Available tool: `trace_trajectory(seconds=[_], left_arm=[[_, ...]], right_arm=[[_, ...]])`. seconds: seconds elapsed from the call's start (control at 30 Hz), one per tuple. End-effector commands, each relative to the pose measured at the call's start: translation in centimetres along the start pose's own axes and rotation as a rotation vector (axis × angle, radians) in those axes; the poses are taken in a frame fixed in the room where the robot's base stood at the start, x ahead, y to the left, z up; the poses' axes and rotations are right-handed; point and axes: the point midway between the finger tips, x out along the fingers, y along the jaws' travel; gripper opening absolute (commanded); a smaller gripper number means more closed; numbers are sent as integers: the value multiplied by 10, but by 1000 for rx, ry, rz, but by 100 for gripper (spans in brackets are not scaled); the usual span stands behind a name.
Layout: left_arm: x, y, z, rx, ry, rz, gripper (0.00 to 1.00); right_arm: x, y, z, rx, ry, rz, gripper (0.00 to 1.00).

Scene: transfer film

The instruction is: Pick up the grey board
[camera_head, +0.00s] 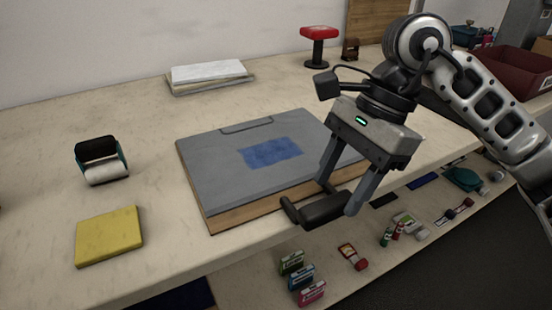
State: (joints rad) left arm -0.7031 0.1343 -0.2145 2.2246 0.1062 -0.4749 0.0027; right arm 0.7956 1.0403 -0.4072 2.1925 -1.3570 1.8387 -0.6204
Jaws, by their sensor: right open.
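The grey board (215,165) lies flat on a slightly offset wooden board (235,215) near the table's front edge. It has a blue rectangular patch (270,152) on its face and a handle-like outline along its far edge. My right gripper (337,197) is open over the board's front right corner, fingers pointing down, and hides part of that corner. A dark rounded thing (322,208) shows at its fingertips by the table edge; I cannot tell whether they touch it. My left gripper is not in view.
A yellow pad (108,236) and a roller with a white roll (105,172) lie left of the board. A white stack (208,74) and a red-topped stand (319,36) are behind. Small items, including a green box (291,262), sit on a lower shelf.

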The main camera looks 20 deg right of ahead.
Motion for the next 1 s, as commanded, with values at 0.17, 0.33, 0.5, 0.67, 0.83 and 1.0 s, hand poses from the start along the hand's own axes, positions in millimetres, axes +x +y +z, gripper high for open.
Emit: trace_trajectory(seconds=[0.17, 0.33, 0.5, 0.67, 0.83, 1.0], left_arm=[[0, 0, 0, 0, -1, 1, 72], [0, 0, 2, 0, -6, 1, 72], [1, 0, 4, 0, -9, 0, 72], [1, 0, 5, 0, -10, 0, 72], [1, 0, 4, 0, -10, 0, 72], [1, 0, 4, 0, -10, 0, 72]], right_arm=[[28, 3, 5, -1, -1, 6, 53], [38, 2, 5, -1, -1, 2, 53], [38, 2, 5, -1, 0, 1, 53], [38, 2, 5, -1, 0, 1, 14], [37, 1, 5, -2, -2, -3, 0], [37, 1, 5, -2, -2, -4, 0]])
